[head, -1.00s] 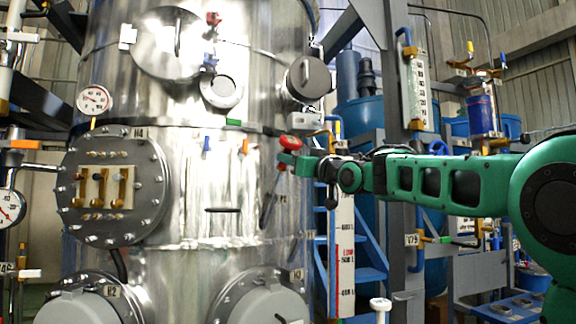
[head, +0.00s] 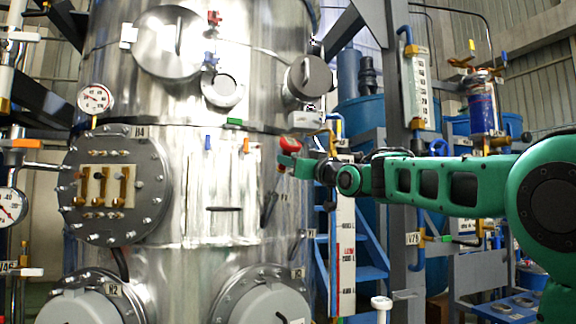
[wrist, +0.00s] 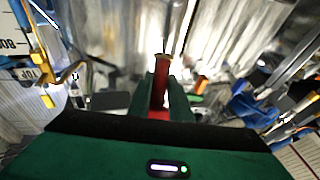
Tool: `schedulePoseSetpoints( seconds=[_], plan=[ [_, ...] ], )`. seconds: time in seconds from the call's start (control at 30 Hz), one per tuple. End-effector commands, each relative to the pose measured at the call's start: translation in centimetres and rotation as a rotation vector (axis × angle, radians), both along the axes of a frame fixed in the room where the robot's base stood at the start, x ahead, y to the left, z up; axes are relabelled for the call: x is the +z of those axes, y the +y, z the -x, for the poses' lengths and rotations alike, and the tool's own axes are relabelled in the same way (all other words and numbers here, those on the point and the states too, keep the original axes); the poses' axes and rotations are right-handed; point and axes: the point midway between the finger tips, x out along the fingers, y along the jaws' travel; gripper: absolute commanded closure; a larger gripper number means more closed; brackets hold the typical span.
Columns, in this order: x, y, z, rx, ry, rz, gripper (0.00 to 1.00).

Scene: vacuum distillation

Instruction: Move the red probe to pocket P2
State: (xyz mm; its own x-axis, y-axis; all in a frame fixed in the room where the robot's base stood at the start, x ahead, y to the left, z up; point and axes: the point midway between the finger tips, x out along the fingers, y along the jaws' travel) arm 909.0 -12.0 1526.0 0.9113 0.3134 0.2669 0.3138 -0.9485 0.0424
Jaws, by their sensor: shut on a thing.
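My gripper (head: 288,161) is at the right side of the steel column (head: 222,262), at the end of my green arm. It is shut on the red probe (head: 291,143), whose red end sticks up above the fingers. In the wrist view the probe (wrist: 160,85) stands between the two dark fingers (wrist: 160,105) with a brassy tip. On the column are a blue handle (head: 208,143), an orange handle (head: 245,145) and a green one (head: 234,122). No marking that reads P2 can be made out, so I cannot tell which pocket it is.
A round flange (head: 115,185) with brass fittings is on the column's left. Two grey covers (head: 75,306) sit low in front. A white scale board (head: 343,255) stands just below my forearm. Blue stairs (head: 370,265) and pipework are behind. An orange object (wrist: 200,85) is near the gripper.

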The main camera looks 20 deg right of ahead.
Motion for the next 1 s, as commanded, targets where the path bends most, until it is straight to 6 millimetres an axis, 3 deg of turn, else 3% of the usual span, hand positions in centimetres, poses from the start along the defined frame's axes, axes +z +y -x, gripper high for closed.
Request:
schedulePoseSetpoints(
  seconds=[1.0],
  plan=[
    [-1.7,0.3,-1.2,0.000,-0.001,0.001,1.00]
  ],
)
